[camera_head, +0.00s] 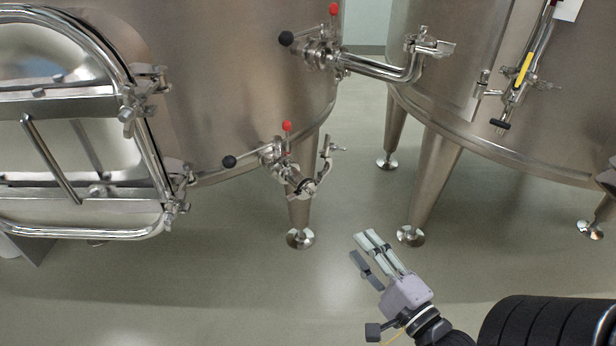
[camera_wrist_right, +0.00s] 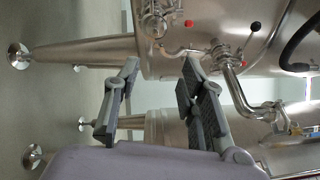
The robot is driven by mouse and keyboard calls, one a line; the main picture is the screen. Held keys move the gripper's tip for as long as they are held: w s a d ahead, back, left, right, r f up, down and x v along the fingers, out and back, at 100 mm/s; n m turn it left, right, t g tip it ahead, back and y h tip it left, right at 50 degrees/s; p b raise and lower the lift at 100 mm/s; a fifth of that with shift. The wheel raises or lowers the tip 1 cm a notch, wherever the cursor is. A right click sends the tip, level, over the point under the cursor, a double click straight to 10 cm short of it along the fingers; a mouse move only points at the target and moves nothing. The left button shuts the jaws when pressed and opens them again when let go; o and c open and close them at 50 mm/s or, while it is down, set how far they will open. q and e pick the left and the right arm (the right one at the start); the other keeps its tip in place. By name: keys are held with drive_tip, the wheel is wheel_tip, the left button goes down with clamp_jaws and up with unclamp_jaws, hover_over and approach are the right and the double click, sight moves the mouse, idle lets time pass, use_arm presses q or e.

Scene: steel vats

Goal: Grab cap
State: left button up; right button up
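The lower valve outlet (camera_head: 301,186) of the left vat has a clamp fitting with a raised lever (camera_head: 327,158). A cap may sit at this outlet, but I cannot tell it clearly from the fitting. In the right wrist view the outlet fitting (camera_wrist_right: 155,22) is at the top, beyond the fingers. My right gripper (camera_head: 364,246) is open and empty, low and to the right of the outlet, apart from it. Its spread fingers also show in the right wrist view (camera_wrist_right: 160,82). My left gripper is out of view.
The left vat (camera_head: 230,80) has a framed hatch (camera_head: 70,130) and red and black valve handles. A bent pipe (camera_head: 385,72) runs toward the right vat (camera_head: 450,60). Vat legs (camera_head: 432,185) stand on the floor. The floor (camera_head: 200,270) in front is clear.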

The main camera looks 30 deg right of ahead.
drive_tip(key=m, duration=0.1)
drive_tip(key=b, duration=0.1)
approach(314, 196)
drive_tip(key=w+d, duration=0.1)
drive_tip(key=w, duration=0.2)
drive_tip(key=shift+g, duration=0.3)
drive_tip(key=shift+w+a+r+b, duration=0.1)
drive_tip(key=shift+w+b, duration=0.05)
drive_tip(key=shift+w, duration=0.8)
drive_tip(key=shift+w+a+b, duration=0.15)
drive_tip(key=shift+w+b, duration=0.05)
drive_tip(key=shift+w, duration=0.8)
drive_tip(key=shift+w+a+r+b, duration=0.1)
drive_tip(key=shift+w+b, duration=0.05)
drive_tip(key=shift+w, duration=0.8)
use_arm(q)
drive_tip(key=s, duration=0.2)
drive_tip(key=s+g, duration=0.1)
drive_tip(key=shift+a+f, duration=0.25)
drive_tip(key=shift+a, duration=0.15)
use_arm(e)
drive_tip(key=shift+c, duration=0.3)
clamp_jaws()
